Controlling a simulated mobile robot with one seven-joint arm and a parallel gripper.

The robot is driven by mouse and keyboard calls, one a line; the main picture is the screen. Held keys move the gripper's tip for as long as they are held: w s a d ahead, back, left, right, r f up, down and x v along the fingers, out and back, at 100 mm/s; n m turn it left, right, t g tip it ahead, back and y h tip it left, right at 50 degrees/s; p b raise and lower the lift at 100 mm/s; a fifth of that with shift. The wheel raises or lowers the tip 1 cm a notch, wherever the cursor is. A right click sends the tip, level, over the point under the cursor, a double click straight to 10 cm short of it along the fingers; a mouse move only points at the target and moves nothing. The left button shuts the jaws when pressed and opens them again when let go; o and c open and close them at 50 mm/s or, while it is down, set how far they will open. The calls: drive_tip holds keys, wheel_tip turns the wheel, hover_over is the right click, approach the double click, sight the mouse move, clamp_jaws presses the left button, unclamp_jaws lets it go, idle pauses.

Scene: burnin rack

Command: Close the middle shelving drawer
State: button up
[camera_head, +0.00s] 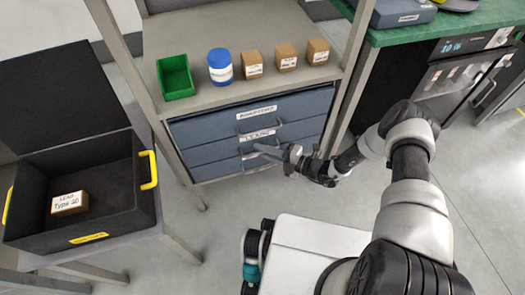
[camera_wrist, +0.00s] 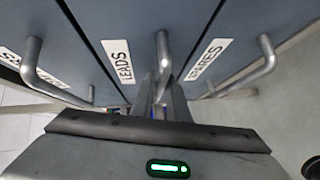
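The middle drawer (camera_head: 212,151), labelled LEADS, sits in a blue-grey three-drawer unit under a shelf. Its front looks about flush with the drawers above and below; a small gap cannot be ruled out. In the wrist view, the LEADS front (camera_wrist: 105,20) fills the centre, and its grey bar handle (camera_wrist: 163,48) points down toward my gripper. My gripper (camera_head: 265,153) is at this handle in the head view. In the wrist view, the fingers of my gripper (camera_wrist: 163,97) lie close on both sides of the handle's end. Whether they clamp it is unclear.
The top drawer (camera_head: 195,128), labelled ADAPTORS, and bottom drawer (camera_head: 215,170) look shut. A green bin (camera_head: 175,77), blue-and-white tub (camera_head: 220,67) and small boxes stand on the shelf. An open black case (camera_head: 110,205) is left; a green bench (camera_head: 440,25) is right.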

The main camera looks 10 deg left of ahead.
drive_tip(key=shift+w+r, duration=0.15)
drive_tip(key=shift+r, duration=0.05)
drive_tip(key=p+v, duration=0.2)
drive_tip(key=v, duration=1.5)
drive_tip(key=shift+s+d, duration=0.2)
drive_tip(key=shift+d, duration=0.05)
drive_tip(key=shift+f, duration=0.1)
